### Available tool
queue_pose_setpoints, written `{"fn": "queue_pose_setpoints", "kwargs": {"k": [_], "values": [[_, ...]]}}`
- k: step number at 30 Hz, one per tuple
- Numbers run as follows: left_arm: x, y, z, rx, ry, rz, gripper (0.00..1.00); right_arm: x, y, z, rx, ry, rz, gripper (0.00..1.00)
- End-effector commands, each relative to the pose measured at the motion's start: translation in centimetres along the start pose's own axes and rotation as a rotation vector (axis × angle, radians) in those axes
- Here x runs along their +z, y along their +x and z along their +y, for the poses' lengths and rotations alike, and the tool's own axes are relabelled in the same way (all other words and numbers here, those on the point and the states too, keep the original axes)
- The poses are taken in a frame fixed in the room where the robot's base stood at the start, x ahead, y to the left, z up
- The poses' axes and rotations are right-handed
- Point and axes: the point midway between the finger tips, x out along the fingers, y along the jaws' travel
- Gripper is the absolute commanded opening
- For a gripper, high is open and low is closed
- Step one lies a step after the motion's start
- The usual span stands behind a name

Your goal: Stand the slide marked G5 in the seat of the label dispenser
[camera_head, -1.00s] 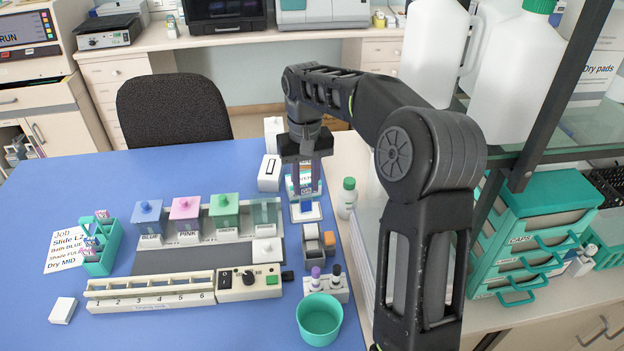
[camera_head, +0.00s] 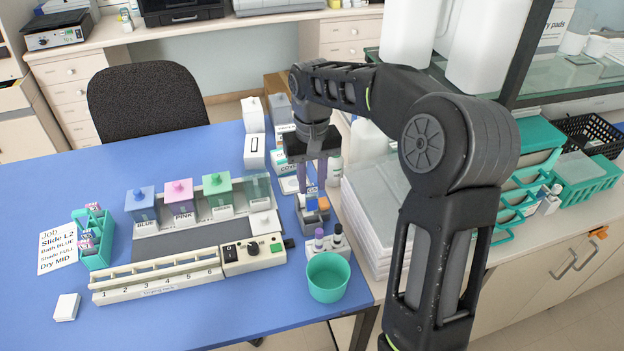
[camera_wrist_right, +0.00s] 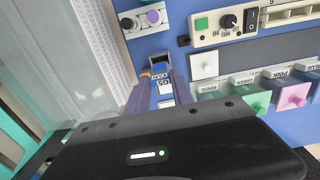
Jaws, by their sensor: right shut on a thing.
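My right gripper (camera_head: 317,186) is shut on a slide (camera_head: 312,193) with a blue end. It holds the slide over the label dispenser (camera_head: 313,218), a small grey block with an orange part. In the right wrist view the slide (camera_wrist_right: 164,84) sits between the purple fingers (camera_wrist_right: 161,95), and its printed mark appears upside down, seemingly G5. The dispenser (camera_wrist_right: 159,68) shows just beyond the fingertips. The seat is mostly hidden by the slide and fingers, and I cannot tell whether the slide touches it. My left gripper is not in view.
A rack with purple-capped and black-capped bottles (camera_head: 325,246) and a teal cup (camera_head: 328,278) stand in front of the dispenser. The staining station (camera_head: 160,277) with lidded baths is to the left. White boxes (camera_head: 254,150) stand behind, and stacked trays (camera_head: 377,215) are to the right.

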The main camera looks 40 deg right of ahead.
Motion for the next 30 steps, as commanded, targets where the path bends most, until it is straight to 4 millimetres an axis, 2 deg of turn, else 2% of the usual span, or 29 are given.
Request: {"fn": "queue_pose_setpoints", "kwargs": {"k": [21, 30], "values": [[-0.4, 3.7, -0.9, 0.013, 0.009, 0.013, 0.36, 0.0, 5.2, 0.0, 0.0, 0.0, 0.0, 0.0], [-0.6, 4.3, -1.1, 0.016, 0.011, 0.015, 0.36, 0.0, 6.4, 0.0, 0.0, 0.0, -0.001, 0.0]]}}
